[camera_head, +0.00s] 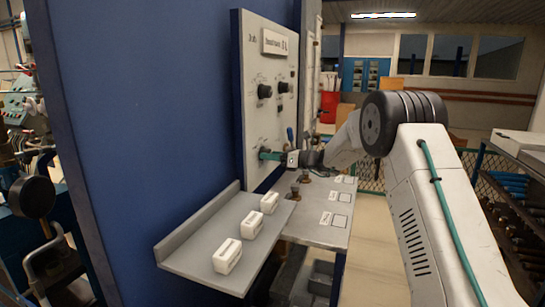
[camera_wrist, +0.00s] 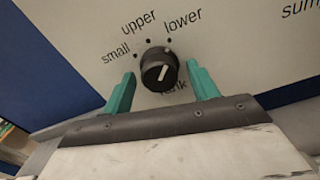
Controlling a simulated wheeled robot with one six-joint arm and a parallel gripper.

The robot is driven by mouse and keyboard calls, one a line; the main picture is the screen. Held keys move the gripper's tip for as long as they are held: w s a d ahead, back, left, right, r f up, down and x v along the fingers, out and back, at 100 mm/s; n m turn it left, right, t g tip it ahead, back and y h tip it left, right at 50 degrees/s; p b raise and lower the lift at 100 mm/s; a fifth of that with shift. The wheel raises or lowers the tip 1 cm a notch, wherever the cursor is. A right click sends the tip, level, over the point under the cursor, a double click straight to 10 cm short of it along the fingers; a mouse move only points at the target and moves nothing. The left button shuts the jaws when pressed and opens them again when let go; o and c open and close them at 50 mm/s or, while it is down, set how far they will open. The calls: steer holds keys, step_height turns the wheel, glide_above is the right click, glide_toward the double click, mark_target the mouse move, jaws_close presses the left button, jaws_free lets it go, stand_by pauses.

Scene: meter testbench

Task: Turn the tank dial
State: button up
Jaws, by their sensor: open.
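The tank dial (camera_wrist: 159,72) is a round black knob with a white pointer line on the light panel. The labels "small", "upper" and "lower" stand around its top, and "tank" is partly hidden below it. The pointer leans slightly right of straight up in the wrist view, between "upper" and "lower". My gripper (camera_wrist: 160,74) is open, with one green finger on each side of the dial and visible gaps between. In the head view my gripper (camera_head: 270,154) is at the lower part of the panel (camera_head: 250,60) and hides the dial.
Two other black knobs (camera_head: 264,91) (camera_head: 283,87) sit higher on the panel. Below, a grey shelf (camera_head: 185,258) holds white blocks (camera_head: 227,256). A bench (camera_head: 310,235) with brass-coloured pieces stands beside it. A blue wall (camera_head: 140,110) is on the left.

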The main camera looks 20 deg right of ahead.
steer(key=c, duration=1)
steer(key=shift+n, duration=0.4)
steer(key=n, duration=1.6)
steer(key=shift+d+n, duration=0.15)
steer(key=shift+n, duration=0.55)
